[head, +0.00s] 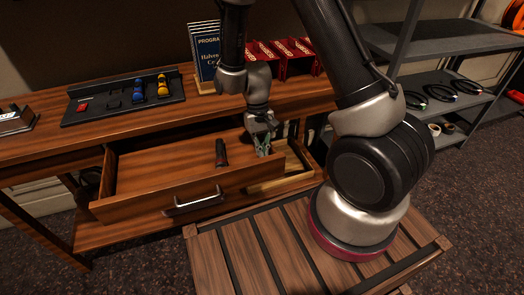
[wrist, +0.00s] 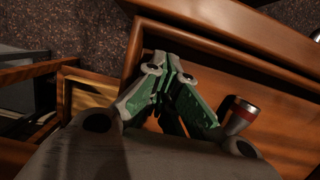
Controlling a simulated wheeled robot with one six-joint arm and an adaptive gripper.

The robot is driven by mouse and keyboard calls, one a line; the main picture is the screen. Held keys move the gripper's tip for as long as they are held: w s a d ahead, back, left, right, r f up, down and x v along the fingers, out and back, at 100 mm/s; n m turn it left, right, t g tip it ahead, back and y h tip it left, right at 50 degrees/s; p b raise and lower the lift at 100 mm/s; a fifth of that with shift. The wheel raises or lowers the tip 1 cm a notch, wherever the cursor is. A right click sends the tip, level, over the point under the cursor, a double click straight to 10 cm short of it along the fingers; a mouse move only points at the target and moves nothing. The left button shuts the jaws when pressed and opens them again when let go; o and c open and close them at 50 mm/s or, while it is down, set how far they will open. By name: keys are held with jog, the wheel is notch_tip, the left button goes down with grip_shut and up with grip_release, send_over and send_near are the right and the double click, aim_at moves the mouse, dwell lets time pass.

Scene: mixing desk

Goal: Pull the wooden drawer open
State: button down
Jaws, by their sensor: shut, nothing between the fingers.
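The wooden drawer (head: 130,207) is pulled out from the desk, and its inside shows. Its metal bar handle (head: 195,200) is on the front panel, with nothing on it. My gripper (head: 263,150) is shut and empty, pointing down at the drawer's right side, behind the front panel and apart from the handle. In the wrist view the green-padded fingers (wrist: 163,66) come together over the drawer, with its front panel (wrist: 235,35) beyond them. I cannot tell whether the fingertips touch the drawer.
The desk top holds a black tray (head: 122,103) with blue and yellow items, a booklet (head: 207,55) and red boxes (head: 285,58). A grey shelf (head: 450,100) stands right.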

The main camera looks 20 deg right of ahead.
jog(key=shift+w, duration=0.25)
jog(key=w, duration=0.2)
jog(key=w+r, duration=0.1)
jog(key=w, duration=0.1)
jog(key=shift+w, duration=0.2)
jog(key=s+v, duration=0.1)
jog(key=v, duration=0.8)
jog(key=s+d+r+t, duration=0.3)
jog(key=s+d+r, duration=0.3)
jog(key=s+r, duration=0.3)
jog(key=s+d+r+t, duration=0.4)
jog(key=s+r, duration=0.5)
jog(key=r, duration=0.7)
jog(key=shift+s+d, duration=0.35)
jog(key=shift+d, duration=0.8)
